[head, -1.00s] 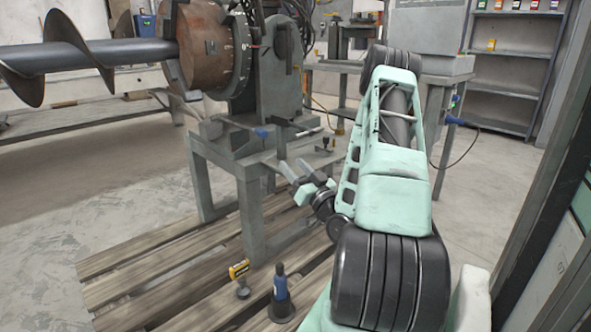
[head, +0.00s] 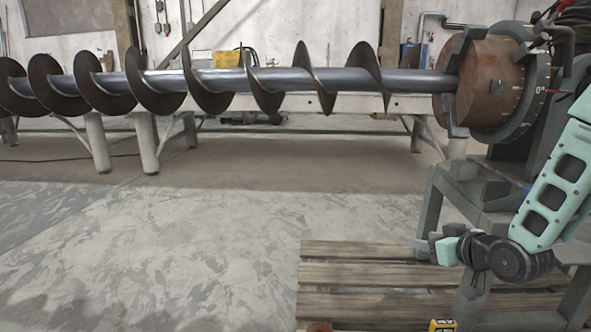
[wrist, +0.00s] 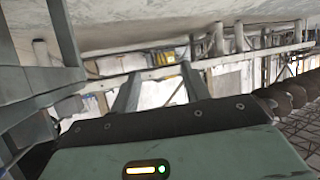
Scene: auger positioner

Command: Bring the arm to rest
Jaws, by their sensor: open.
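My gripper (head: 428,247) is at the lower right of the head view, in front of the positioner stand and above the wooden pallet. Its fingers point left in that view. Both fingers show in the wrist view (wrist: 160,88), apart with nothing between them. My green arm comes in from the right edge of the head view, bent down to the wrist. The auger (head: 215,79) runs level across the top of the head view into the rusty chuck (head: 492,84) of the positioner. My gripper is clear of both.
The positioner stand (head: 430,210) is close behind my wrist. The wooden pallet (head: 370,275) lies below, with a small yellow item (head: 442,325) at the bottom edge. A long pale bench (head: 395,103) stands behind the auger. The floor at left is open.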

